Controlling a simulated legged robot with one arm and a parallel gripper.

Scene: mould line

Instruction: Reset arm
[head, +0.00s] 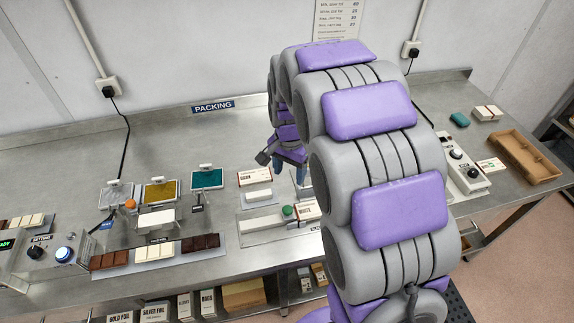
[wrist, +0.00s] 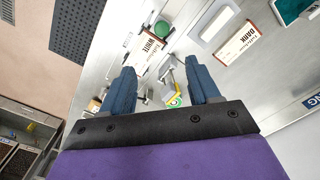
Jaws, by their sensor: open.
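My gripper (wrist: 164,92) shows in the wrist view with its two blue fingers spread apart and nothing held between them. In the head view my purple and grey arm rises over the steel table, and the gripper is partly hidden behind it, above the table's middle. In the wrist view a box marked WHITE (wrist: 151,46), a box marked DARK (wrist: 245,42) and a green knob (wrist: 162,29) lie beyond the fingers. Small parts with a yellow edge show between and below the fingertips; I cannot tell what they are.
The steel table (head: 60,172) carries chocolate bars (head: 155,252), colored trays (head: 160,192), a control box with a blue button (head: 65,255) and, at right, a wooden tray (head: 524,158). A green object (head: 460,119) lies near that tray. Boxes stand on a shelf below. The table's back left is clear.

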